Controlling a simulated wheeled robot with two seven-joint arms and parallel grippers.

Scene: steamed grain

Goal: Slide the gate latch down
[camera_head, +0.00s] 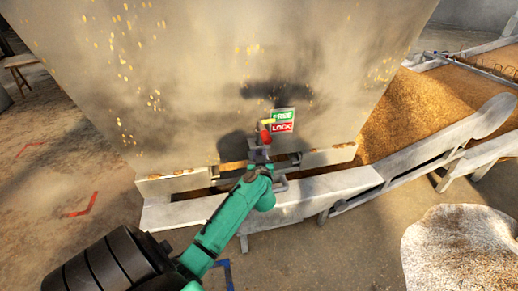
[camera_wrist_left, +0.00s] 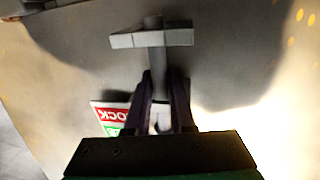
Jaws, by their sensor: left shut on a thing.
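The gate latch shows in the left wrist view as a grey T-shaped piece (camera_wrist_left: 152,38) with a short crossbar and a stem. My left gripper (camera_wrist_left: 165,78) is shut on its stem, and the fingers hide part of it. In the head view my left gripper (camera_head: 259,155) is at the front of the big metal hopper, just below a small red part (camera_head: 265,137) with a yellow tip (camera_head: 267,122). The green FREE and red LOCK sign (camera_head: 284,120) is right beside these parts. The sign also shows upside down in the left wrist view (camera_wrist_left: 110,115). My right gripper is out of view.
The hopper wall (camera_head: 190,80) fills the upper middle. A pale metal trough edge (camera_head: 340,183) runs below it. Grain (camera_head: 410,110) lies in a bed at the right. A pale sack-like heap (camera_head: 460,250) is at the lower right. The floor at the left is open.

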